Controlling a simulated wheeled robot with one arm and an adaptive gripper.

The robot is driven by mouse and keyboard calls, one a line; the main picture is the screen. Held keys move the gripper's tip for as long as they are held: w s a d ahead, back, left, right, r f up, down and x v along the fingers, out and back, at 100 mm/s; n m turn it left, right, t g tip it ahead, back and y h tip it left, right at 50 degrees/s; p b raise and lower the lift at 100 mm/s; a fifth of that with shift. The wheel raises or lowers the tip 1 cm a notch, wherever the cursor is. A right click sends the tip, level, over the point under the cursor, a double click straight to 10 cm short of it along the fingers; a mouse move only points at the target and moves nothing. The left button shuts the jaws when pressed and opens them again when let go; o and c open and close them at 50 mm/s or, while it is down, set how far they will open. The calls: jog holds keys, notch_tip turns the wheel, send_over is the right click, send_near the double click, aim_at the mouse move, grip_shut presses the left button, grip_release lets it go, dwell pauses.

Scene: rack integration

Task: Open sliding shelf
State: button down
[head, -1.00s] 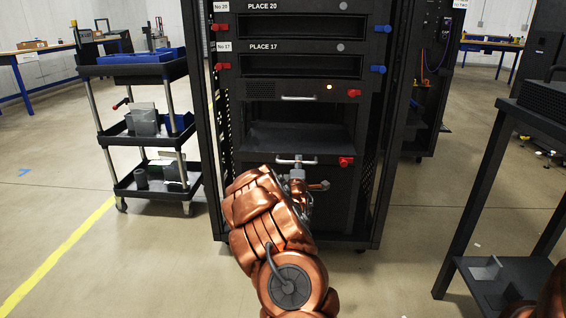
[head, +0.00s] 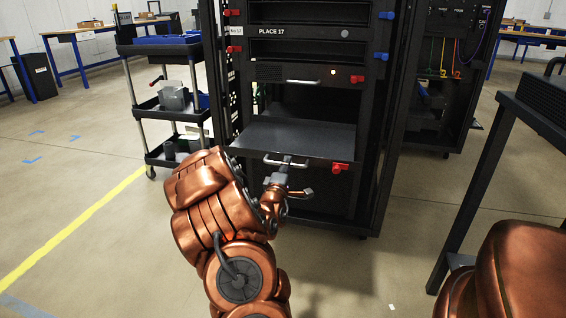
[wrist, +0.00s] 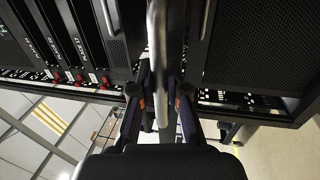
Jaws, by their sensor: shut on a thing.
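The sliding shelf (head: 297,139) is a flat dark plate low in the black rack, and it sticks out of the rack's front toward me. Its silver bar handle (head: 287,160) is at the front edge, with a red knob (head: 340,168) at the right. My gripper (head: 283,172) is at the handle, below the shelf's front edge. In the wrist view the handle (wrist: 158,50) runs as a pale bar between the two fingers of my gripper (wrist: 161,98), which are shut on it. My arm hides part of the rack's lower left.
Above the shelf is a closed drawer with its own handle (head: 303,82) and a lit lamp. A cart (head: 160,48) stands left of the rack. A dark table (head: 520,108) stands at the right. The floor between them is mostly clear.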

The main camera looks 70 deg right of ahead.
jog(key=shift+s, duration=0.2)
jog(key=c, duration=1.2)
grip_release()
jog(key=shift+w, duration=0.15)
jog(key=shift+o, duration=0.2)
jog(key=shift+r, duration=0.15)
